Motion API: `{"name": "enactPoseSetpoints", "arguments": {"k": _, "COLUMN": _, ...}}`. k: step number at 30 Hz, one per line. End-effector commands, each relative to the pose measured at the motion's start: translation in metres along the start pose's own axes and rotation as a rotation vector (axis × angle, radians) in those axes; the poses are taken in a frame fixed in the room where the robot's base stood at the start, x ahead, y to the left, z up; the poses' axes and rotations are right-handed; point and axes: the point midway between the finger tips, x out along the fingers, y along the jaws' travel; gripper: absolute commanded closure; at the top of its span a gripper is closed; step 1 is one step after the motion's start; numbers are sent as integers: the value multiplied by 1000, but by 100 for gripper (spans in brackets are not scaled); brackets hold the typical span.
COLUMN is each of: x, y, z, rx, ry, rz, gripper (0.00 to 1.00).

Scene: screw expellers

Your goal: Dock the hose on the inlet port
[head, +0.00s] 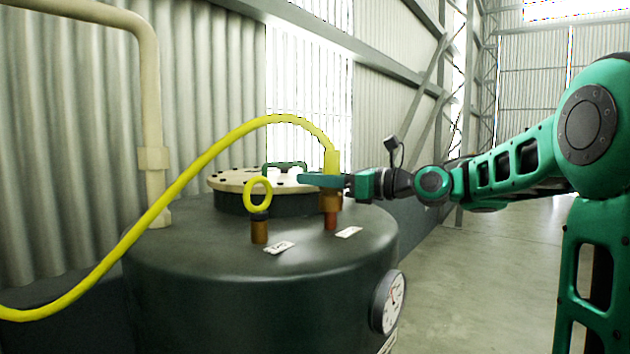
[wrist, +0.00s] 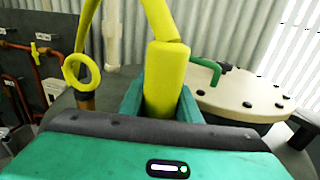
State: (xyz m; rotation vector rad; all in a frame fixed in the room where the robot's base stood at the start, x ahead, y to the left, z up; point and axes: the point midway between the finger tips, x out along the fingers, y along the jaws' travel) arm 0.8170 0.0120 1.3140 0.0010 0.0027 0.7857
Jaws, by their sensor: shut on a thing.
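The yellow hose (head: 200,160) arches up from the lower left, and its thick yellow end sleeve (head: 332,160) points down over the tank top. My gripper (head: 326,180) is shut on this sleeve; the wrist view shows the sleeve (wrist: 166,75) between the two green fingers. A brass coupling (head: 330,202) shows below the fingers, in line with a short reddish port (head: 331,222) on the tank. The coupling looks upright and very close to or on the port; I cannot tell whether it is seated. A second, brown port (head: 259,232) with a yellow ring (head: 258,194) stands to the left.
The dark tank (head: 230,290) has a cream bolted lid (head: 232,182) with a green handle (head: 285,165) behind the ports. White labels (head: 279,248) lie by the ports. A gauge (head: 390,302) is on the tank's right side. A cream pipe (head: 150,100) stands left.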

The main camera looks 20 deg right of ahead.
Motion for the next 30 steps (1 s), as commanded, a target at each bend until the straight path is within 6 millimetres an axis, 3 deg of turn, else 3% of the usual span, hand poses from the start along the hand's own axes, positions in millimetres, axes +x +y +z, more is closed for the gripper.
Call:
{"name": "enactPoseSetpoints", "arguments": {"k": 18, "x": 0, "y": 0, "z": -10, "rx": 0, "ry": -1, "rz": -1, "gripper": 100}}
{"name": "enactPoseSetpoints", "arguments": {"k": 19, "x": 0, "y": 0, "z": -10, "rx": -1, "ry": -1, "rz": -1, "gripper": 63}}
{"name": "enactPoseSetpoints", "arguments": {"k": 30, "x": -2, "y": 0, "z": -10, "rx": 0, "ry": 1, "rz": -1, "gripper": 62}}
